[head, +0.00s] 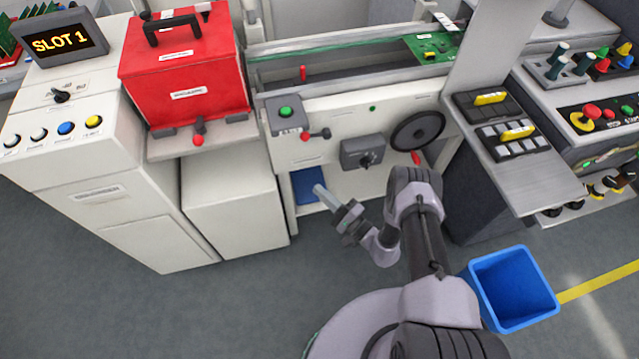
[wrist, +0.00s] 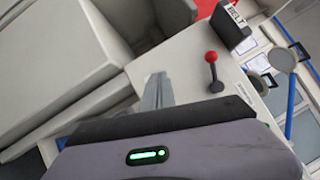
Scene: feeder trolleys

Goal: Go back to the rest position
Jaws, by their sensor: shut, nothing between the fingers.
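My gripper (head: 322,190) is in the middle of the head view, at the end of my folded arm. It is shut and empty, and points up and left towards the lower front of the white machine (head: 330,150). It hangs in front of a blue panel or bin (head: 306,186) in the machine's lower opening. In the wrist view the fingers (wrist: 157,85) lie close together with nothing between them. A lever with a red knob (wrist: 211,57) shows to their right in that view.
A red case (head: 185,75) stands on the left cabinet beside a "SLOT 1" display (head: 60,42). A black handwheel (head: 417,131) and a grey rotary switch (head: 363,153) are on the machine front. A blue bin (head: 511,290) stands on the floor at right. The left floor is clear.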

